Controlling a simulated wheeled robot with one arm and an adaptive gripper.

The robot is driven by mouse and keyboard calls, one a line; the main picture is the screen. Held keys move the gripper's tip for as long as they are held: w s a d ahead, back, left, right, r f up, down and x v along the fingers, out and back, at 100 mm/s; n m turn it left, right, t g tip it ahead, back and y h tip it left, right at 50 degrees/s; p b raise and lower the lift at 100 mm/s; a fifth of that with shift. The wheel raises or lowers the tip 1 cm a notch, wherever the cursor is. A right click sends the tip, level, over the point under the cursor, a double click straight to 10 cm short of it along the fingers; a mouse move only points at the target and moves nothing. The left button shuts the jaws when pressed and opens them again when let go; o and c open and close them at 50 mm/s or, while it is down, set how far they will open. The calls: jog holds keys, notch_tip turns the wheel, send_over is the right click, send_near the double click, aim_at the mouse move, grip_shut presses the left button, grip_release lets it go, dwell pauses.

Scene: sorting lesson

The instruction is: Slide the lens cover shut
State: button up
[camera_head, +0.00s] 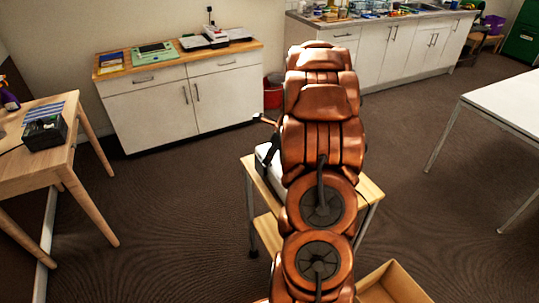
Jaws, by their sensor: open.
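A white device (268,162) sits on a small wooden-topped cart (371,190) in the middle of the view. Only its left edge shows, beside my copper-coloured arm, which hides most of it. I cannot make out the lens cover or whether it is open or shut. My gripper (265,120) is mostly hidden behind the arm. A dark piece that looks like one of its fingers sticks out to the left above the device. It is open, and I cannot see whether it touches anything.
An open cardboard box (395,284) is on the floor at lower right. A wooden table (50,165) with a black box (45,133) stands at left, a white table (510,100) at right. Cabinets (180,100) line the back, with a red bin (273,92). Carpet is clear on both sides.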

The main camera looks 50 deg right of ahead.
jog(key=v, duration=1.2)
jog(key=shift+a, duration=0.1)
dwell(0.4)
jog(key=s+a+r+n+g, duration=0.2)
jog(key=a+n, duration=0.5)
jog(key=a, duration=0.5)
jog(key=s+a+r+n+g, duration=0.15)
jog(key=a+n, duration=0.45)
jog(key=a, duration=0.6)
jog(key=s+a+n+g+h, duration=0.1)
jog(key=s+a+n, duration=0.6)
jog(key=s+n, duration=0.2)
jog(key=s+a+f+n+g+h, duration=0.1)
jog(key=s+a+n, duration=0.6)
jog(key=s, duration=0.4)
jog(key=shift+s+f+n, duration=0.3)
jog(key=shift+s+n, duration=0.05)
jog(key=shift+n, duration=0.55)
jog(key=shift+g, duration=0.25)
